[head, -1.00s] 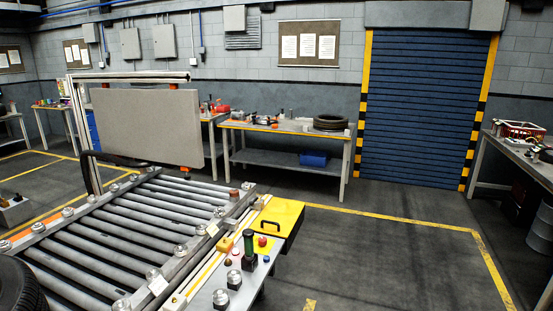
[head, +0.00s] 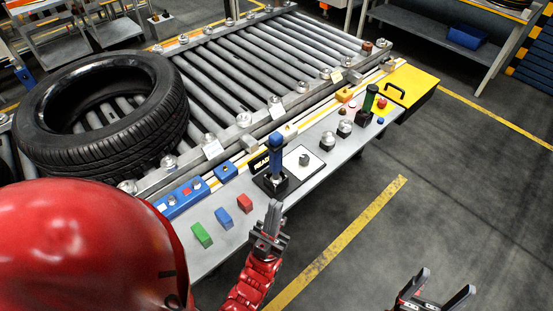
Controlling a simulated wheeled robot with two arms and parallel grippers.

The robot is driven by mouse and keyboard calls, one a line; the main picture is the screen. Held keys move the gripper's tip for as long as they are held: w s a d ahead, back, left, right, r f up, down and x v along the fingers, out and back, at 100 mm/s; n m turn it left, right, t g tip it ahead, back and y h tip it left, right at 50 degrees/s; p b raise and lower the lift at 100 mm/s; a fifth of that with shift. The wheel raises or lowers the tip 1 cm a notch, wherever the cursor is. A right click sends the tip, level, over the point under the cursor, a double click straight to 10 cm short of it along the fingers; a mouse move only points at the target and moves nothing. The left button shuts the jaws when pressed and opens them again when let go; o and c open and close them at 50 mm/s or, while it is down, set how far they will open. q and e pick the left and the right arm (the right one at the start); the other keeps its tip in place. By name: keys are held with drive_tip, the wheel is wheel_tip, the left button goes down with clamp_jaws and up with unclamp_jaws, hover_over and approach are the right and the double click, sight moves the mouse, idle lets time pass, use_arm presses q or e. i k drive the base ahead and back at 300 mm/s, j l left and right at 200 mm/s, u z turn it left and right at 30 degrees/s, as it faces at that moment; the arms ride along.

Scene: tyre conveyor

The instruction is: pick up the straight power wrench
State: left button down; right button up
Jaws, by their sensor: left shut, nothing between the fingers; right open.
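An upright tool with a blue top (head: 276,148) stands in a black holder (head: 274,184) on the grey shelf beside the conveyor. Another upright tool with a green body (head: 370,98) stands further right along the shelf, in a dark holder. I cannot tell from the picture which of them is the straight power wrench. My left gripper (head: 272,212) is shut and empty, at the shelf's front edge, just below and apart from the blue-topped tool's holder. My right gripper (head: 446,278) is open and empty over the floor at the lower right, away from the shelf.
A black tyre (head: 165,125) lies on the roller conveyor (head: 245,70) at the left. Green (head: 202,235), blue (head: 223,217) and red (head: 244,203) blocks lie on the shelf. Round metal parts (head: 344,128) and a yellow box (head: 415,85) are further right.

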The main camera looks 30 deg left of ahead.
sight(275, 143)
drive_tip(key=j+u, duration=0.2)
drive_tip(key=u, duration=0.15)
drive_tip(key=i+j+u, duration=0.1)
drive_tip(key=u, duration=0.25)
drive_tip(key=j+u, duration=0.2)
drive_tip(key=u, duration=0.15)
drive_tip(key=i, duration=0.05)
